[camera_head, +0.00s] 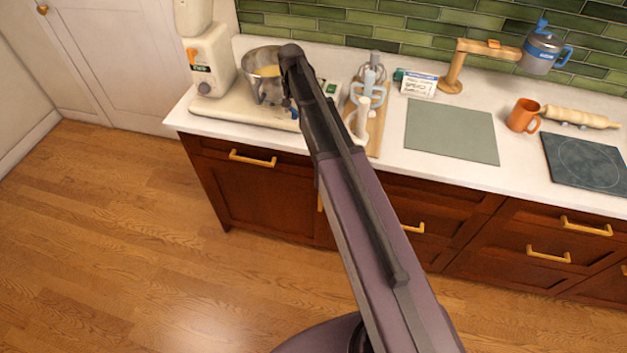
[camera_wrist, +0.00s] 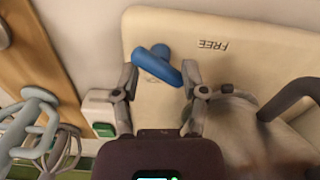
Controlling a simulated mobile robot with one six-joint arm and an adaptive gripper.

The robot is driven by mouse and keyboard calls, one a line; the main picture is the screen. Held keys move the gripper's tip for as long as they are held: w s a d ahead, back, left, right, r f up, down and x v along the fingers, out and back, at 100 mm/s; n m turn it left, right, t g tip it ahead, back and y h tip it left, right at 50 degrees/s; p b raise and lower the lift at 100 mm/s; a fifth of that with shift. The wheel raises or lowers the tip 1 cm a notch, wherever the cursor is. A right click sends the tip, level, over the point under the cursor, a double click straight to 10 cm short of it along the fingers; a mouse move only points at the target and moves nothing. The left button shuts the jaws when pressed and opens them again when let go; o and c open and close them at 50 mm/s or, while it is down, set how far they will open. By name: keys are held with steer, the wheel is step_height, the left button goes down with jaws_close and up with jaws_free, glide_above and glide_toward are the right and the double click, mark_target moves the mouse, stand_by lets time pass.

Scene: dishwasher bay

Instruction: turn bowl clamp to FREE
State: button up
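The bowl clamp is a blue lever (camera_wrist: 160,66) on the cream mixer base (camera_wrist: 150,25). A small blue part of it shows in the head view (camera_head: 295,113). In the wrist view its bar slants, with one end beside a partly covered label that seems to read LOCK. The printed word FREE (camera_wrist: 212,46) is apart from it, to the right. My gripper (camera_wrist: 160,76) is open, with one finger on each side of the lever. I cannot tell whether either finger touches it. In the head view my arm hides most of the gripper.
The metal mixing bowl (camera_head: 262,88) with yellow contents stands on the base, close to my gripper; its handle (camera_wrist: 290,97) shows in the wrist view. A wooden board (camera_head: 377,135) with pale blue and white utensils lies to the right. A grey-green mat (camera_head: 450,130) lies farther right.

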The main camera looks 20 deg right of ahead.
mark_target(294, 110)
steer(key=shift+m, duration=0.6)
steer(key=shift+r+p, duration=0.25)
steer(key=shift+p, duration=0.05)
step_height(294, 110, up, 13)
steer(key=p, duration=1.3)
steer(key=s+f+n+b, duration=0.2)
steer(key=s+f+b, duration=0.2)
steer(key=s, duration=0.5)
steer(key=s+f+n+b, duration=0.1)
steer(key=s+f+b, duration=0.4)
steer(key=s, duration=0.4)
steer(key=s+f+n+b, duration=0.2)
steer(key=s+f+b, duration=0.3)
steer(key=s, duration=0.4)
steer(key=shift+n, duration=0.3)
